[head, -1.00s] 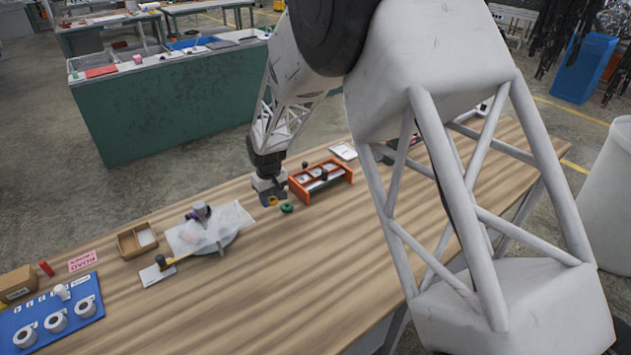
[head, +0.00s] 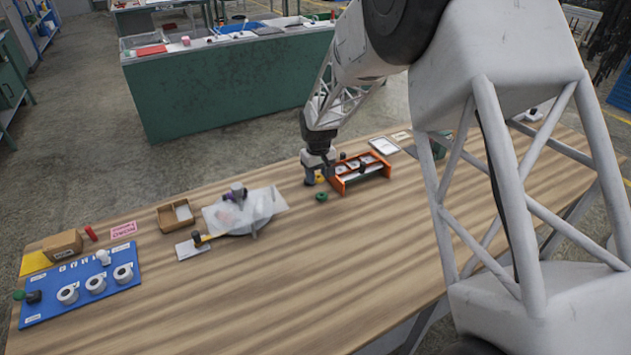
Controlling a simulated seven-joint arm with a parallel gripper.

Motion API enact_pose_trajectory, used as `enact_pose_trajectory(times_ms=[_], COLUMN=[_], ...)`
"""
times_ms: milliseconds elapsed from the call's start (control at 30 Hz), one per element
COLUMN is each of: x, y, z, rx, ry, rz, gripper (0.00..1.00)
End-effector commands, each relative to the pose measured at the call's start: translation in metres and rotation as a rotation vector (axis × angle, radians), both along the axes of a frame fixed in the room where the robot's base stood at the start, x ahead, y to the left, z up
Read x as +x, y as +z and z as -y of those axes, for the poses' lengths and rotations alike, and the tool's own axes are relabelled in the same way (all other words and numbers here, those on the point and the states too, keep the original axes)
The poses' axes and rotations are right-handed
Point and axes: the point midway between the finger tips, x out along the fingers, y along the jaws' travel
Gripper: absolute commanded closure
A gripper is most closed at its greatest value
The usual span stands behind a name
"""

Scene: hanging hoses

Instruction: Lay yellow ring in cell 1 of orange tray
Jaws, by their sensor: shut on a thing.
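The orange tray (head: 336,186) stands on the wooden table, right of my gripper, with pale compartments and small dark items in or behind it. Cell numbers are too small to read. My gripper (head: 316,181) is by the tray's left end, pointing down. It is shut on the yellow ring (head: 320,180), of which only a small yellow patch shows at the fingertips. The fingers hide the rest. I cannot tell how high the ring is above the table.
A green ring (head: 321,196) lies just in front of my gripper. The front tabletop is clear.

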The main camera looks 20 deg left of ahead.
Motion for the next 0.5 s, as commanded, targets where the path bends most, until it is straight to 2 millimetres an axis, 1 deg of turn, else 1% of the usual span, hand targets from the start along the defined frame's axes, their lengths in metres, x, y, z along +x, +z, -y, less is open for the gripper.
enact_pose_trajectory(times_ms=[33,167,300,500], x=[0.013,0.047,0.087,0.136], y=[0.003,0.013,0.024,0.04], z=[0.008,0.028,0.054,0.094], rx=[0.0,0.0,0.0,0.0], ry=[-0.005,-0.008,-0.01,-0.013], rz=[0.0,0.0,0.0,0.0], gripper=[0.78,0.78,0.78,0.78])
